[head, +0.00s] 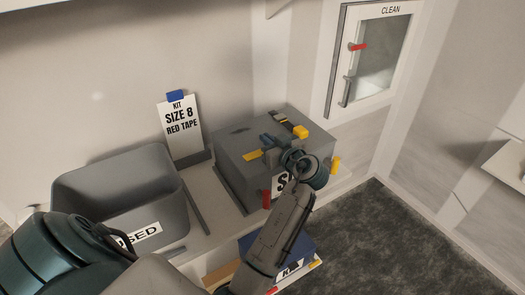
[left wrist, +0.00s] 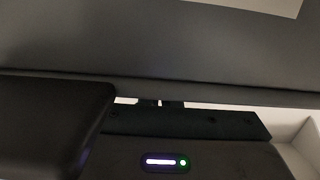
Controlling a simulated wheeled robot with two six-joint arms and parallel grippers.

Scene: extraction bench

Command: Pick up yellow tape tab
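Several yellow pieces show on or by the grey lidded box (head: 232,172) in the head view. A flat yellow tab (head: 253,155) lies on the lid at its left, a yellow block (head: 300,131) sits near its back right, and another yellow piece (head: 335,165) shows at the right side. My left gripper (head: 273,147) is over the lid, just right of the flat tab. Its fingers are small and partly hidden by my wrist, so their opening and any contact are unclear. The left wrist view shows dark gripper parts and a grey surface, with no yellow. My right gripper is not in view.
A grey open bin (head: 120,190) labelled USED stands at left. A kit card (head: 182,128) reading SIZE 8 RED TAPE stands behind. A red piece (head: 266,199) is at the box front. A blue box (head: 300,252) is lower front. A CLEAN hatch (head: 377,62) is on the wall.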

